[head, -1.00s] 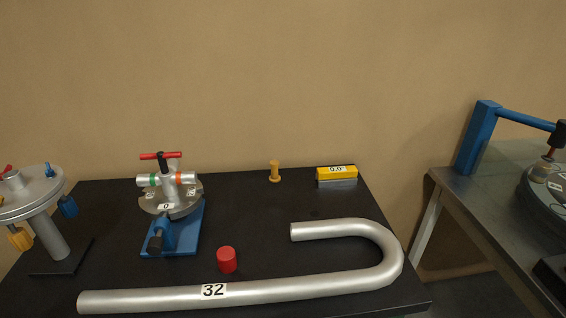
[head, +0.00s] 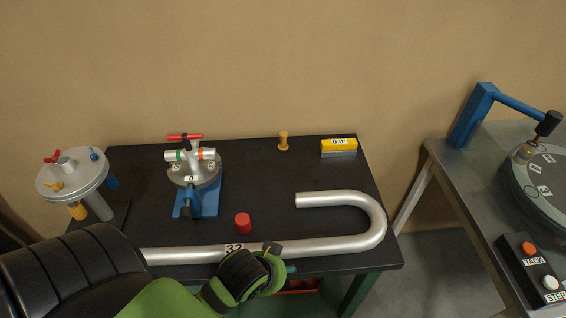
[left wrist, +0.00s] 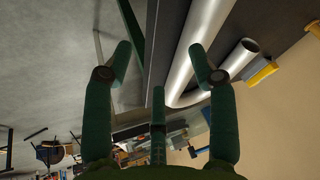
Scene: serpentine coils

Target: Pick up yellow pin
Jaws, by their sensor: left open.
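The yellow pin (head: 283,141) stands upright on a wider round foot near the back edge of the black table, left of the yellow level block. My left arm comes in from the lower left in the head view, and my left gripper (head: 282,269) is at the table's front edge, mostly hidden behind my own wrist. It is well short of the pin and apart from it. I cannot make out the pin there. My right gripper is not in view.
A silver bent pipe (head: 373,215) marked 32 lies across the table front. A red cylinder (head: 243,223), a blue bending fixture (head: 211,190), a disc stand (head: 72,172) and the yellow level block (head: 338,146) stand around. A steel bench (head: 437,165) is at right.

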